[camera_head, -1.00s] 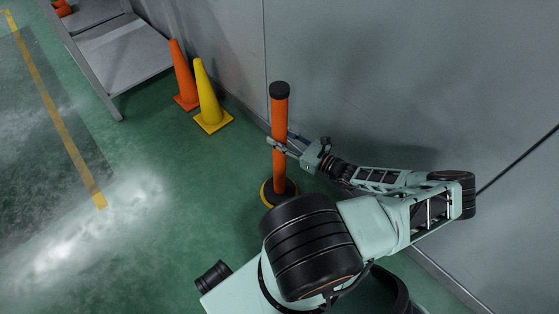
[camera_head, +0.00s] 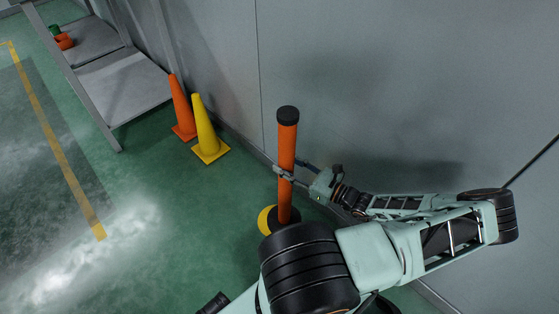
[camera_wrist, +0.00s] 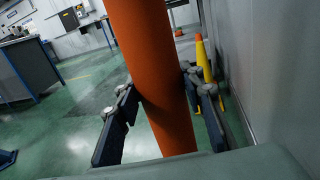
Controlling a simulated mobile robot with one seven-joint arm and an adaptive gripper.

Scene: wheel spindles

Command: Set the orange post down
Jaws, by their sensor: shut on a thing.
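The orange post (camera_head: 287,148) has a black cap and a dark base. It stands nearly upright, leaning slightly. My gripper (camera_head: 284,173) is shut on it about halfway up, reaching in from the right. In the wrist view the post (camera_wrist: 152,60) runs between the two dark fingers of my gripper (camera_wrist: 160,98). A yellow disc (camera_head: 265,219) shows on the floor at the left of the post's base. My own arm hides part of the base, and I cannot tell whether it touches the floor.
A yellow cone (camera_head: 205,130) and an orange cone (camera_head: 181,108) stand by the wall, left of the post. A grey shelf (camera_head: 115,85) stands beyond them. The grey wall (camera_head: 400,90) is close behind my arm. Green floor (camera_head: 190,220) at the left is clear.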

